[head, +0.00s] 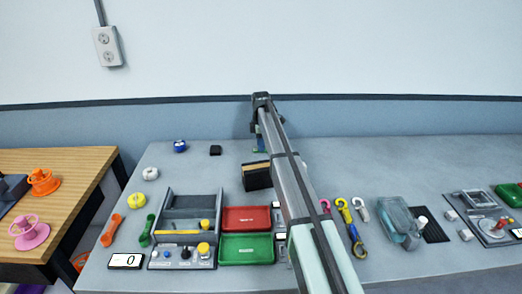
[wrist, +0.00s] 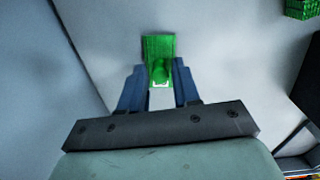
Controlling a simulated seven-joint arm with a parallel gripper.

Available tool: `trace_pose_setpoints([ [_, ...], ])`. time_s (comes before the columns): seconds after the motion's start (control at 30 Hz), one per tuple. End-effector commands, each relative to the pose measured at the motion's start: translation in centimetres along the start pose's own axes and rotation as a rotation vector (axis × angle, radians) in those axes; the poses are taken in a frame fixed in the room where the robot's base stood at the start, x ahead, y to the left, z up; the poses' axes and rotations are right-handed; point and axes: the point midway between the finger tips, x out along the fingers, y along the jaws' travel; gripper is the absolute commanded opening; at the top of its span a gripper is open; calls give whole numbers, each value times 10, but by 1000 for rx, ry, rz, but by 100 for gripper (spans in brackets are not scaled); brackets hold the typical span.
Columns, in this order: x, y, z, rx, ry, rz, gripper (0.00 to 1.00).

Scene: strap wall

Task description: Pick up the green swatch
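The green swatch (wrist: 158,47) is a small bright green rectangle in the wrist view, just past my fingertips. A darker green raised part and a pale outline show at its near end, between the fingers. My gripper (wrist: 160,72) has its two blue fingers apart, one on each side of that near end. Narrow gaps seem to show beside it, and I cannot tell whether either finger touches it. In the head view my gripper (head: 260,144) is at the back of the table near the wall, and my arm hides most of that spot.
A dark box (head: 257,177) stands close in front of my gripper. A small black block (head: 215,150) and a blue roll (head: 180,146) lie to the left. Red (head: 247,219) and green (head: 246,249) trays are nearer. The back right of the table is clear.

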Motion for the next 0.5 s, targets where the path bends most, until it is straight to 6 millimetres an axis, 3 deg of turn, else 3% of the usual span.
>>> trace_pose_setpoints([
  [0.3,0,0,0,0,0,0,0],
  [0.5,0,0,0,0,0,0,0],
])
